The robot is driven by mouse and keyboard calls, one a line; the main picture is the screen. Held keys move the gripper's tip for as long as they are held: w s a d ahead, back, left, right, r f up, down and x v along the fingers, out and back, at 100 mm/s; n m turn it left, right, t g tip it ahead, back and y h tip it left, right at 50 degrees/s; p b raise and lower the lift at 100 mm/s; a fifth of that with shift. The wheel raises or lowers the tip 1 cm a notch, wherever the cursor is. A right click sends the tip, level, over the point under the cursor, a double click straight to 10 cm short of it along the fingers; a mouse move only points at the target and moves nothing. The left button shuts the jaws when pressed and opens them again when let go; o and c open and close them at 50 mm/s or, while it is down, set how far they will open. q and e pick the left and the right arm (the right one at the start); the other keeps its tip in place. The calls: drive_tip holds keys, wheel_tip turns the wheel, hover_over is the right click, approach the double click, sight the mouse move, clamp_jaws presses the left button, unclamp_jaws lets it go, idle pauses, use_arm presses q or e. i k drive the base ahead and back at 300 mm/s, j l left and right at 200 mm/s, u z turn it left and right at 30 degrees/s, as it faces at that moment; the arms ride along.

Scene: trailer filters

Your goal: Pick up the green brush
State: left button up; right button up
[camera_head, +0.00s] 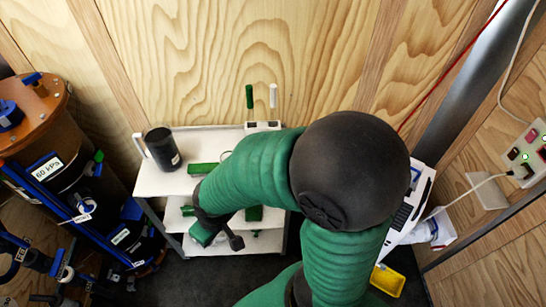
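A slim green handle (249,96), which may be the green brush, stands upright beside a similar white handle (273,96) at the back of the white shelf cart's top (160,181). A flat green piece (203,168) lies on that top. One green-sleeved arm, apparently my right, rises from the bottom and bends left across the cart. Its dark gripper (221,233) points down at the cart's front left, away from the upright handles. My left gripper is not in view.
A black mug (162,149) stands on the cart's top left. Green pieces (254,213) lie on lower shelves. An orange-brown tank (75,150) with blue pipes stands left. A yellow tray (387,280) is on the floor at right. A wood wall closes the back.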

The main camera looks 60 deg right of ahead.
sight(193, 169)
drive_tip(key=z, duration=1.1)
drive_tip(key=u, duration=2.8)
drive_tip(key=l+z, duration=0.1)
drive_tip(key=z, duration=2.7)
drive_tip(key=i+j, duration=0.35)
drive_tip(key=i, duration=0.2)
drive_tip(key=i+j+z, duration=0.1)
drive_tip(key=i+j, duration=0.3)
drive_tip(key=i, duration=0.1)
